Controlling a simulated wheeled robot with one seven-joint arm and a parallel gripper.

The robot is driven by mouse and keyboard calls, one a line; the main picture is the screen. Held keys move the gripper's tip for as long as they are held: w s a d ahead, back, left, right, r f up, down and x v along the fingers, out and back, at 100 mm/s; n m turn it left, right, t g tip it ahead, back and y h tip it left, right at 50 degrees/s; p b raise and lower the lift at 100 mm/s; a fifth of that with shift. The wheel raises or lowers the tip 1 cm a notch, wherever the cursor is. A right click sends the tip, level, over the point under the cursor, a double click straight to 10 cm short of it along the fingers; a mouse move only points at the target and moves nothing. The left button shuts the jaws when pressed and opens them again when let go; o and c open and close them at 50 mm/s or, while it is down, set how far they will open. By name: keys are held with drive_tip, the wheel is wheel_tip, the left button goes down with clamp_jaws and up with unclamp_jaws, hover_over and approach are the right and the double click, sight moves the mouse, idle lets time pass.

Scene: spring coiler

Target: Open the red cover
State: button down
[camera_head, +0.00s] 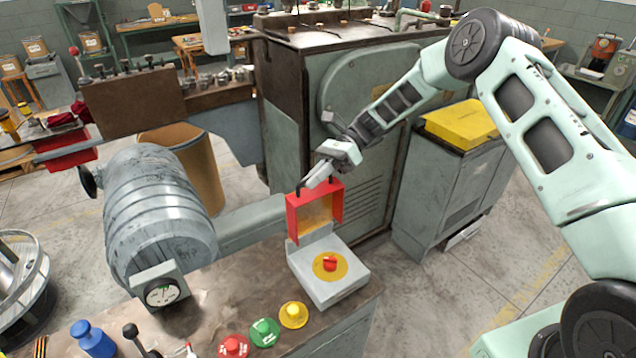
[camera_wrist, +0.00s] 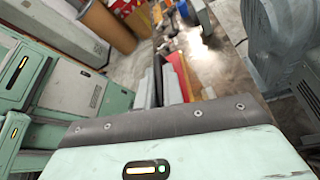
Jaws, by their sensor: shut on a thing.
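The red cover (camera_head: 314,209) stands raised, roughly upright, at the back edge of a grey control box (camera_head: 327,278) on the bench. Its open inner side faces the head camera. A red button (camera_head: 329,263) on a yellow disc lies uncovered on top of the box. My gripper (camera_head: 317,182) is at the cover's top edge, its dark fingers shut on the cover. In the wrist view, part of the red cover (camera_wrist: 184,78) shows beyond my gripper's housing; the fingertips are mostly hidden there.
Red, green (camera_head: 265,332) and yellow (camera_head: 293,314) buttons line the bench front. A grey cylindrical motor with a gauge (camera_head: 161,292) stands left. The large machine (camera_head: 290,110) rises behind the cover. A cabinet with a yellow top (camera_head: 461,124) is at right; open floor lies before it.

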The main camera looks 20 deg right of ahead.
drive_tip(key=shift+w, duration=0.15)
drive_tip(key=c, duration=1.5)
unclamp_jaws()
drive_tip(key=shift+b+v, duration=3)
drive_tip(key=shift+v, duration=5.7)
drive_tip(key=shift+a, duration=0.1)
